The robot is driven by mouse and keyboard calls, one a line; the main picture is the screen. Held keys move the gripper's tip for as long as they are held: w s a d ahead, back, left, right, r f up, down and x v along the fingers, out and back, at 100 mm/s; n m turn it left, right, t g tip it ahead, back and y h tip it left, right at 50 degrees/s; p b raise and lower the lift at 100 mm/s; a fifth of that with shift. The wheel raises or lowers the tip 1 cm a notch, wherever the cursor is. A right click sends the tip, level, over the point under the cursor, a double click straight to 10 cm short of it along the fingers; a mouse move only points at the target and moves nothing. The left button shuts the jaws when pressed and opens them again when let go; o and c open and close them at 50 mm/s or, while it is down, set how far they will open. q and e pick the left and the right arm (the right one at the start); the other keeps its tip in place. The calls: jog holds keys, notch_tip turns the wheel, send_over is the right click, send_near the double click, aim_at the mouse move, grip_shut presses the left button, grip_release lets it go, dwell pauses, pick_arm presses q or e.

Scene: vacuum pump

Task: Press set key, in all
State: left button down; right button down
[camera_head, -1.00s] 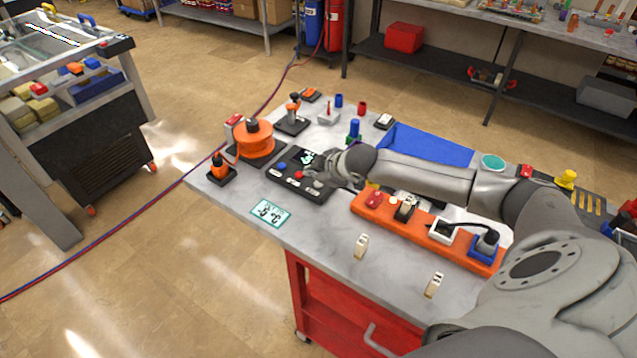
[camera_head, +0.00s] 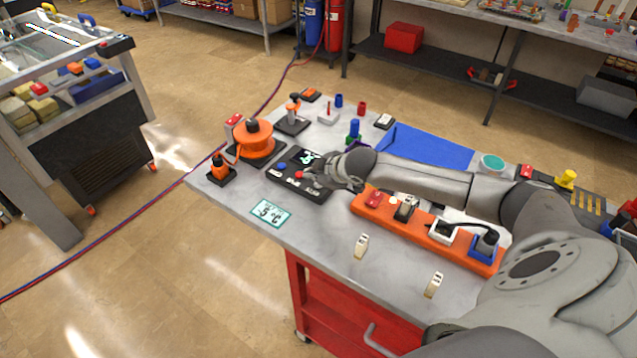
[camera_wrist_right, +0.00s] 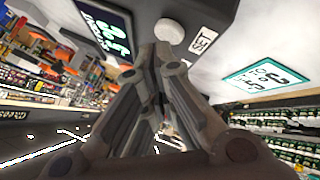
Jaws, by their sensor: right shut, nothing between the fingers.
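The black control box (camera_head: 286,184) lies on the grey table top, with a lit display (camera_head: 307,157), a blue button (camera_head: 282,166) and a red button (camera_head: 299,174). My right gripper (camera_head: 318,179) is over its right part and partly hides it. In the right wrist view my right gripper (camera_wrist_right: 160,47) is shut and empty. Its fingertips are at the round white set key (camera_wrist_right: 169,29), touching or very close; I cannot tell which. The SET label (camera_wrist_right: 204,40) is beside the key. My left gripper is not in view.
An orange spool (camera_head: 255,140) and a small orange-black device (camera_head: 220,170) stand left of the box. An orange power strip (camera_head: 420,226) lies under my right arm. A flat display card (camera_head: 270,213) lies at the front. A blue tray (camera_head: 430,146) is behind.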

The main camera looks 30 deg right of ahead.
jog(key=shift+f, duration=0.4)
dwell(0.6)
jog(key=shift+r+p, duration=0.8)
jog(key=shift+p, duration=0.1)
notch_tip(320, 180, up, 5)
jog(key=p, duration=0.5)
jog(key=shift+r, duration=0.1)
dwell(0.5)
